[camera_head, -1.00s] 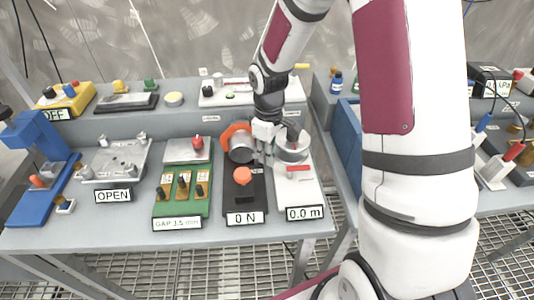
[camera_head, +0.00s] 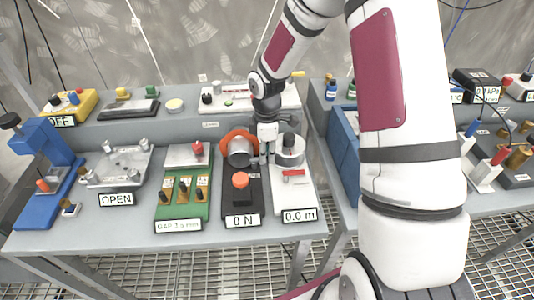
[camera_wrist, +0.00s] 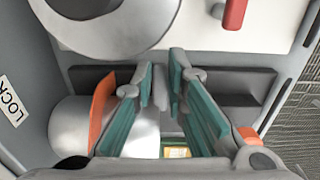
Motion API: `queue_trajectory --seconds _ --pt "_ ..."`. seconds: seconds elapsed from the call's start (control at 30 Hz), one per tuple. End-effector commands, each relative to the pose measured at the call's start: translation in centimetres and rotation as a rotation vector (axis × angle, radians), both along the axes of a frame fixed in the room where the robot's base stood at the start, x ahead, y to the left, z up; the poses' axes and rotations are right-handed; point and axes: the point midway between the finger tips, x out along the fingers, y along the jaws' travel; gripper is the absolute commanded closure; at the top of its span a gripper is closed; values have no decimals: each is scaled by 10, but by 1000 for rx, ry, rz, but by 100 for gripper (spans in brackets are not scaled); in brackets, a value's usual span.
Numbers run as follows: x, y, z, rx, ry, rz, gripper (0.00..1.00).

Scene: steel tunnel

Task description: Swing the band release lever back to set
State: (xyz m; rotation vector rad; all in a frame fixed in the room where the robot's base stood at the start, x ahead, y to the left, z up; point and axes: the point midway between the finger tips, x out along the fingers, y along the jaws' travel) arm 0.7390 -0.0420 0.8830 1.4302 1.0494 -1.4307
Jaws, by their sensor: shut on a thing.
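The 0 N unit is a black base (camera_head: 243,203) with an orange knob (camera_head: 240,181), a silver cylinder (camera_head: 240,155) and an orange band (camera_head: 228,139) around the cylinder. In the wrist view the silver cylinder (camera_wrist: 85,122) lies at lower left, beside the fingers. My gripper (camera_head: 266,158) is down between this unit and the white 0.0 m unit. In the wrist view my gripper (camera_wrist: 162,82) has its teal-padded fingers close together at the tips around a narrow grey piece (camera_wrist: 164,92), which seems to be the lever. Its lower part is hidden.
The 0.0 m unit's drum (camera_head: 290,150) and red handle (camera_head: 293,173) stand close on the right; the handle shows in the wrist view (camera_wrist: 235,12). A LOCK label (camera_wrist: 10,102) is at left there. The green gap unit (camera_head: 183,206) is left of the black base.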

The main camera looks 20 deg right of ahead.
Motion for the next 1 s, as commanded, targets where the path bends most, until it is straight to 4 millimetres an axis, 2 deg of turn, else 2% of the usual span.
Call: queue_trajectory --seconds 0.4,0.43,0.5,0.83,1.0 --pt "1 0 0 0 -2 8 100" --pt "1 0 0 0 -2 8 80" --pt "1 0 0 0 -2 7 67" --pt "1 0 2 -1 -2 6 67" --pt "2 0 20 -1 -5 6 67"
